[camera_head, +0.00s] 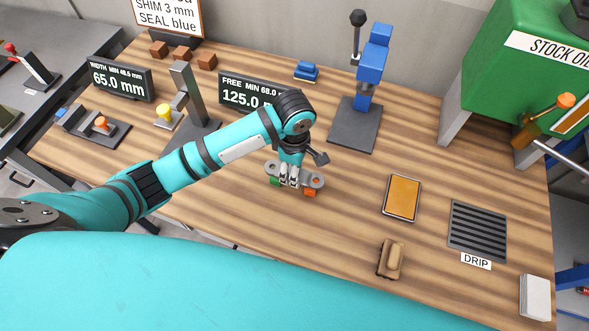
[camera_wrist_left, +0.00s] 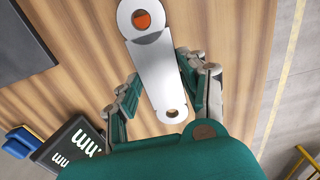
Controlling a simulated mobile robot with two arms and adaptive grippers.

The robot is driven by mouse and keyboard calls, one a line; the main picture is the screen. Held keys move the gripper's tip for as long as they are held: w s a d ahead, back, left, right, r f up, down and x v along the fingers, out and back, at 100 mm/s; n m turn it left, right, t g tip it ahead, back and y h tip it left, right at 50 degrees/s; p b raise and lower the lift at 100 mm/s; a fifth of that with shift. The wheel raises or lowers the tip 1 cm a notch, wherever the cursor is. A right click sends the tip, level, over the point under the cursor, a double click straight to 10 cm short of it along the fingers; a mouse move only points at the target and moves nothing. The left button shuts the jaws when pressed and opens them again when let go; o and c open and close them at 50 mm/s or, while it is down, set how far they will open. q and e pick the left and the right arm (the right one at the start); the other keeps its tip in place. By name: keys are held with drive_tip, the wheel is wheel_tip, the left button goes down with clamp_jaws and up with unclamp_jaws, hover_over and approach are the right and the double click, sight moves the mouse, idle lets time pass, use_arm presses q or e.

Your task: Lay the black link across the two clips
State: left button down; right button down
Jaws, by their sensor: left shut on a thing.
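The link (camera_head: 317,180) looks grey rather than black: a flat bar with a round hole at each end. In the left wrist view the link (camera_wrist_left: 162,72) lies lengthwise between the fingers of my left gripper (camera_wrist_left: 165,92). In the head view my left gripper (camera_head: 289,181) points down and is shut on the link's middle. An orange clip (camera_head: 310,192) is under the link's right end, and orange shows through the far hole in the wrist view. A green clip (camera_head: 275,181) is under its left end. Whether the link touches the clips is unclear. My right gripper is out of view.
A blue press-like stand (camera_head: 370,75) is behind. A grey post (camera_head: 184,90) and display (camera_head: 250,96) stand behind my left arm. An orange-faced tablet (camera_head: 402,197), tan block (camera_head: 391,259) and drip grate (camera_head: 478,230) lie to the right. Wood around the clips is mostly clear.

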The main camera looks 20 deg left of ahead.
use_arm(q)
drive_tip(key=shift+w+a+r, duration=0.1)
drive_tip(key=shift+w, duration=0.3)
drive_tip(key=shift+w+f+p, duration=0.1)
drive_tip(key=shift+f+p, duration=0.25)
drive_tip(key=shift+p, duration=0.05)
wheel_tip(320, 180, down, 2)
drive_tip(key=shift+f+p, duration=0.2)
drive_tip(key=shift+p, duration=0.2)
drive_tip(key=shift+f, duration=0.35)
drive_tip(key=shift+f, duration=0.1)
drive_tip(key=c, duration=0.7)
unclamp_jaws()
drive_tip(key=shift+f, duration=0.1)
wheel_tip(320, 180, up, 12)
drive_tip(key=b, duration=0.2)
drive_tip(key=shift+r+b, duration=0.25)
drive_tip(key=shift+b, duration=0.05)
